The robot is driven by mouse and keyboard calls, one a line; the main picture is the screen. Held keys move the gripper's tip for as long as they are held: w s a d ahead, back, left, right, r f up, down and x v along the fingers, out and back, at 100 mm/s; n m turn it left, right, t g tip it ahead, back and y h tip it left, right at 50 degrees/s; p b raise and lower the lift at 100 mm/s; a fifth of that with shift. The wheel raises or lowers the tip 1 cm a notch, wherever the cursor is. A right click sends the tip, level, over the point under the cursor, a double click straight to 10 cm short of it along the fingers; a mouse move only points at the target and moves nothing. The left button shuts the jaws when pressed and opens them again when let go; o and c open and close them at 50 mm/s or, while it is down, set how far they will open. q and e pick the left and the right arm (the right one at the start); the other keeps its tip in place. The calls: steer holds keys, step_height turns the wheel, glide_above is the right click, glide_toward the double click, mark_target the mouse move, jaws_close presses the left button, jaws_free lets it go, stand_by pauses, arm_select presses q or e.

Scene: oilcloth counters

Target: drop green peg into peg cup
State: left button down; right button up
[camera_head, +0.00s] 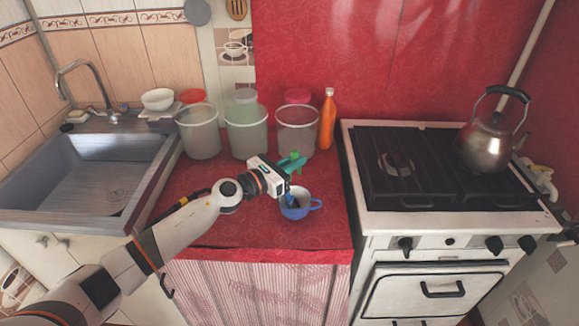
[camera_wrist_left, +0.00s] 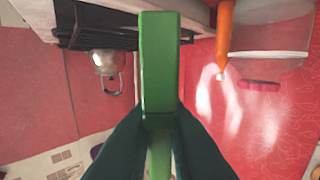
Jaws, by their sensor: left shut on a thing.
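My left gripper (camera_head: 290,166) reaches in over the red counter, with the green peg (camera_wrist_left: 160,65) between its dark teal fingers. In the left wrist view the peg runs lengthwise up the middle, and the fingertips press on it from both sides. In the head view the peg (camera_head: 294,158) is small and hard to tell from the fingers. The blue peg cup (camera_head: 297,211) stands upright on the counter, just below the gripper in the picture, its handle to the right. Something blue shows at its rim; what it is, I cannot tell. My right gripper is out of view.
A stove (camera_head: 430,215) with a kettle (camera_head: 486,145) stands right, a sink (camera_head: 85,175) left. The counter (camera_head: 250,228) is clear left of the cup.

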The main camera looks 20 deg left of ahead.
arm_select(q)
steer(key=shift+n+t+y, duration=0.4)
steer(key=shift+n+y, duration=0.1)
steer(key=w+f+b, duration=0.1)
steer(key=f+b, duration=0.1)
steer(key=w+a+f+b, duration=0.1)
steer(key=f+b, duration=0.3)
steer(key=shift+w+a+f, duration=0.3)
steer(key=shift+w, duration=0.1)
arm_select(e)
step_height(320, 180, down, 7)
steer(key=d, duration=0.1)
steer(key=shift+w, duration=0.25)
arm_select(q)
steer(key=shift+r, duration=0.1)
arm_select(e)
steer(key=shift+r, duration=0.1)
arm_select(q)
steer(key=c, duration=1.4)
jaws_free()
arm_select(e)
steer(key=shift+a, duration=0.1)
arm_select(q)
steer(key=shift+o, duration=0.2)
